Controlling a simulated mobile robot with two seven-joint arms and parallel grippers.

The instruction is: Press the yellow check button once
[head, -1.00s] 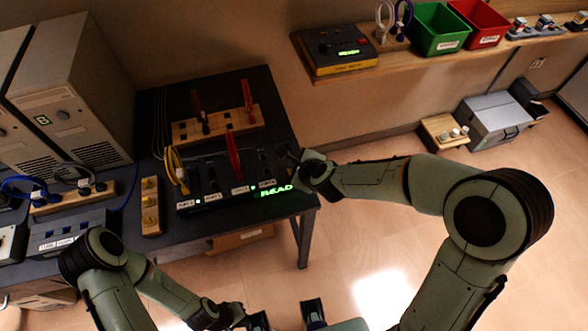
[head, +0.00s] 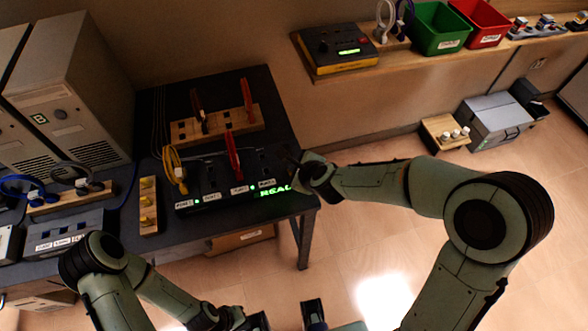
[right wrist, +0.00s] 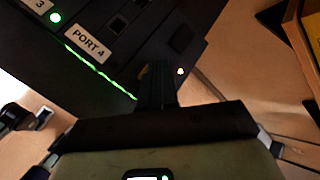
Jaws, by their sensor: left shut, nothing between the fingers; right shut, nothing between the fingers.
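The black port console (head: 214,186) stands on the dark table, with green lit lettering on its front edge. In the right wrist view its corner (right wrist: 110,50) shows a "PORT 4" label and a green light strip. My right gripper (head: 293,158) is shut and empty at the console's right end. In the right wrist view its dark fingers (right wrist: 157,72) point at the console top. A small yellow patch (right wrist: 145,71) shows beside the fingertips, mostly hidden; I cannot tell whether they touch it. My left gripper (head: 238,317) is shut and low in the head view, away from the table.
A wooden block (head: 222,124) with upright handles stands behind, and a narrow wooden strip (head: 148,205) lies to the left. Grey cabinets (head: 75,95) stand at left.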

